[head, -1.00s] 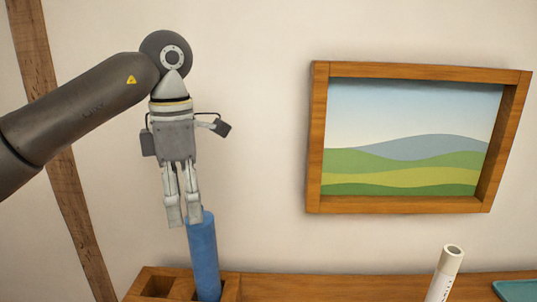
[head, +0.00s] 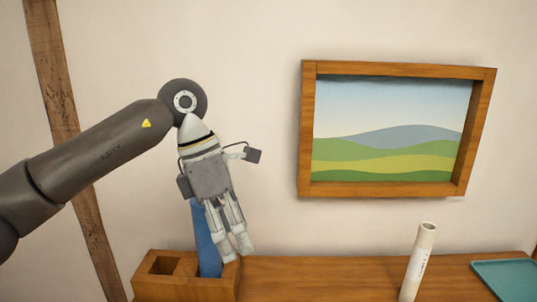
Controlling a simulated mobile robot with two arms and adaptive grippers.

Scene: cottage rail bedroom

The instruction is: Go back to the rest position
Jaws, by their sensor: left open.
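My left gripper (head: 235,252) hangs from the arm coming in from the left in the head view. Its fingers point down and slightly right, open, with nothing seen between them. A blue cylinder (head: 207,245) stands in a compartment of the wooden box (head: 185,288), leaning slightly. My gripper is in front of the cylinder and hides its upper part and right side. I cannot tell whether they touch. My right gripper is not in view.
The wooden box sits at the left of a wooden surface (head: 345,275), with an empty compartment (head: 163,265). A white tube (head: 418,262) stands tilted to the right of it. A teal tray (head: 508,278) lies at the far right. A framed landscape picture (head: 390,130) hangs on the wall.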

